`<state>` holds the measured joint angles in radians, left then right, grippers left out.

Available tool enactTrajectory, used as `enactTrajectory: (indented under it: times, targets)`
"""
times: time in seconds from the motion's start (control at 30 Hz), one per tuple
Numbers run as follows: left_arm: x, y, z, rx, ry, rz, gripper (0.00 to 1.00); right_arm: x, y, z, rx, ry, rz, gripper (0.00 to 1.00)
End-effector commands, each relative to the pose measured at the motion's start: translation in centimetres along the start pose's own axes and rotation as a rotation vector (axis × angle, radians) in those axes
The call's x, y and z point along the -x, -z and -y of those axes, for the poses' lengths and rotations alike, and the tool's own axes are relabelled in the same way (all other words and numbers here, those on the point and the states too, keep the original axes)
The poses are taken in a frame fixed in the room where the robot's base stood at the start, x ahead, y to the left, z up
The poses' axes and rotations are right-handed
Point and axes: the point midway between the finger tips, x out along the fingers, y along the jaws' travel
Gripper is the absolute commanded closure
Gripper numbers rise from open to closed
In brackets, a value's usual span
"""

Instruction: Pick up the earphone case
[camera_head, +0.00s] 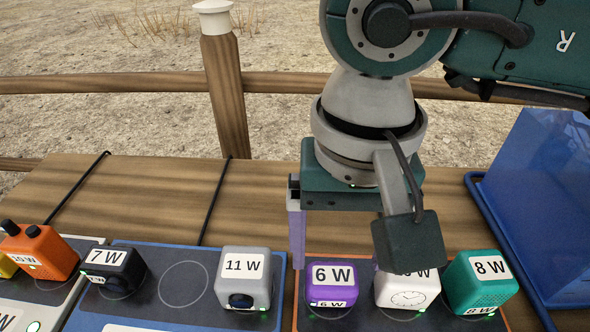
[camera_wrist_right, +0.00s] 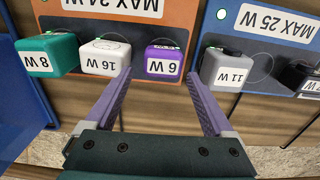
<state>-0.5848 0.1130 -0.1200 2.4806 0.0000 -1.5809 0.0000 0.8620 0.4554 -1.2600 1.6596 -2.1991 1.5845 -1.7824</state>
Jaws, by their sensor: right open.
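The purple 6 W box (camera_head: 331,285), which I take to be the earphone case, sits on the orange-edged charging pad marked MAX 24 W (camera_wrist_right: 180,14). It also shows in the right wrist view (camera_wrist_right: 163,61), upside down, between the fingertips in the picture. My right gripper (camera_wrist_right: 158,76) is open and empty, with lilac fingers pointing towards the box. In the head view one finger hangs just behind and left of the box; the other is hidden by my wrist. I cannot tell exactly how high the fingertips are. My left gripper is not in view.
On the same pad are a white clock box (camera_head: 408,292), partly covered by my wrist, and a teal 8 W box (camera_head: 480,280). A grey 11 W box (camera_head: 243,277) stands close left, then a black 7 W box (camera_head: 114,272). A blue bin (camera_head: 545,190) stands right.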

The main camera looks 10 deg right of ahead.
Motion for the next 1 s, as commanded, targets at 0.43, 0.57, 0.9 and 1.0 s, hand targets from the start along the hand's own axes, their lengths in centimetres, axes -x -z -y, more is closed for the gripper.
enactTrajectory:
  times: [0.43,0.57,0.9,1.0]
  targets:
    - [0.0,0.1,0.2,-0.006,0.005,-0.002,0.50,-5.1,-0.5,0.4,0.001,0.002,0.001,0.12]
    - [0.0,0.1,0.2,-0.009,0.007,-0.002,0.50,-5.0,-0.5,0.4,0.001,0.003,0.001,0.12]
    - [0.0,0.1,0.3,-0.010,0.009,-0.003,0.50,-5.0,-0.5,0.4,0.000,0.003,0.001,0.46]
    - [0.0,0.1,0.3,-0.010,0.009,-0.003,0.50,-5.0,-0.5,0.4,0.000,0.003,0.001,0.57]
